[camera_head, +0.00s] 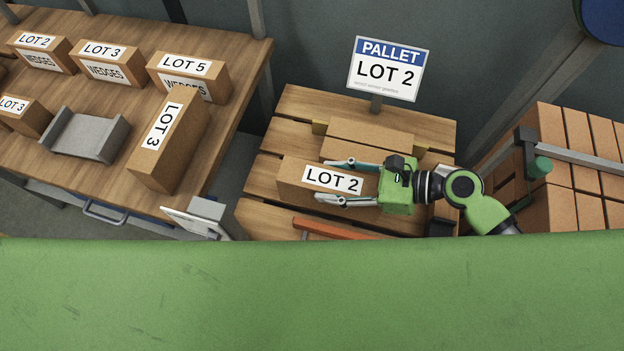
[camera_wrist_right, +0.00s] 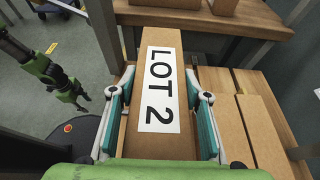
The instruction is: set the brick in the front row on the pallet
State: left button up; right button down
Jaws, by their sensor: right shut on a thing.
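My right gripper (camera_head: 322,181) is shut on a cardboard-brown brick labelled LOT 2 (camera_head: 290,184), with one finger along each long side. In the right wrist view the brick (camera_wrist_right: 150,143) lies lengthwise between the fingers (camera_wrist_right: 160,97). The brick is over the wooden pallet (camera_head: 300,103), in front of unlabelled brown bricks (camera_head: 370,134). I cannot tell whether it touches the slats. A sign reading PALLET LOT 2 (camera_head: 388,70) stands at the pallet's back. My left gripper (camera_wrist_right: 75,95) shows small at the left of the right wrist view; its opening is unclear.
An orange bar (camera_head: 335,229) lies at the pallet's front. A wooden table (camera_head: 225,50) at left holds boxes labelled LOT 2, LOT 3 and LOT 5, and a grey cradle (camera_head: 88,136). A strapped brick stack (camera_head: 575,195) stands at right.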

jog(key=w+d+f, duration=0.1)
jog(key=d+f, duration=0.5)
jog(key=f, duration=0.3)
jog(key=shift+w+d+f, duration=0.2)
jog(key=shift+w+d, duration=0.05)
jog(key=shift+w, duration=0.15)
jog(key=c, duration=1.1)
grip_release()
jog(key=shift+s+f, duration=0.1)
jog(key=shift+f, duration=0.2)
jog(key=shift+p+v, duration=1.3)
jog(key=shift+v, duration=2.55)
